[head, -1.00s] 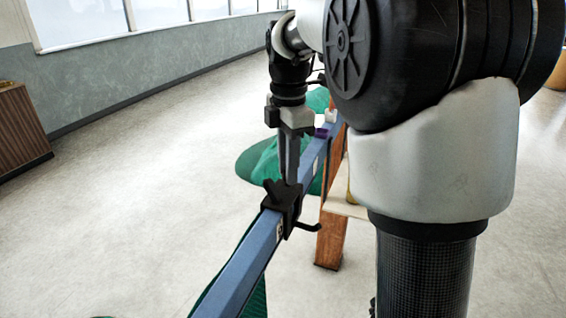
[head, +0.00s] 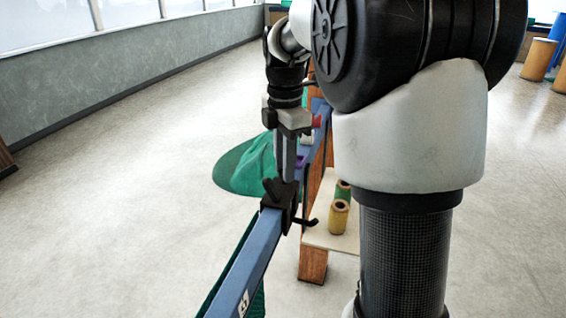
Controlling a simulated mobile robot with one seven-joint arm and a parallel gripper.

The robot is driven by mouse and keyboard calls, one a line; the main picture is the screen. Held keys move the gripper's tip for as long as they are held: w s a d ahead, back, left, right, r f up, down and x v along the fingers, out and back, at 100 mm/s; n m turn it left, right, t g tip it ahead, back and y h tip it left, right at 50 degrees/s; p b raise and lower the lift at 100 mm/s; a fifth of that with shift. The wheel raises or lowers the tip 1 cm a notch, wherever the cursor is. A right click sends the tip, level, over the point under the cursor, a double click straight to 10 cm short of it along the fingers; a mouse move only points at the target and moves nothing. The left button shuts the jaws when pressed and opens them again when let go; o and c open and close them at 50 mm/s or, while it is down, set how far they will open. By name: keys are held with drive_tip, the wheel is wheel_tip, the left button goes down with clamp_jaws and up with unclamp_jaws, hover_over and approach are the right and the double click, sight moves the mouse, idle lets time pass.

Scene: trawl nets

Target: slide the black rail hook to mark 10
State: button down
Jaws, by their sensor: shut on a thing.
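The black rail hook (head: 278,203) sits on the blue rail (head: 247,268), its bent prong sticking out to the right. My gripper (head: 284,178) points down from above and is shut on the top of the hook. A small white mark label (head: 243,303) shows on the side of the rail, nearer to me than the hook. Its number is too small to read. Mark 10 cannot be picked out. Part of the rail beyond the hook is hidden by my gripper and arm.
Purple (head: 300,161) and red (head: 317,121) pieces are at the rail farther along. Green netting (head: 246,166) hangs beyond and below. A pale shelf (head: 318,236) with yellow (head: 339,217) and green (head: 343,190) spools stands right of the rail. Open floor lies left.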

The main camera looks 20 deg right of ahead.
drive_tip(key=shift+w+d+r, duration=0.15)
drive_tip(key=shift+w, duration=0.05)
drive_tip(key=c, duration=1.5)
unclamp_jaws()
drive_tip(key=shift+c, duration=0.2)
wheel_tip(320, 180, up, 17)
drive_tip(key=p, duration=0.1)
drive_tip(key=shift+r+p, duration=0.15)
drive_tip(key=shift+p, duration=0.2)
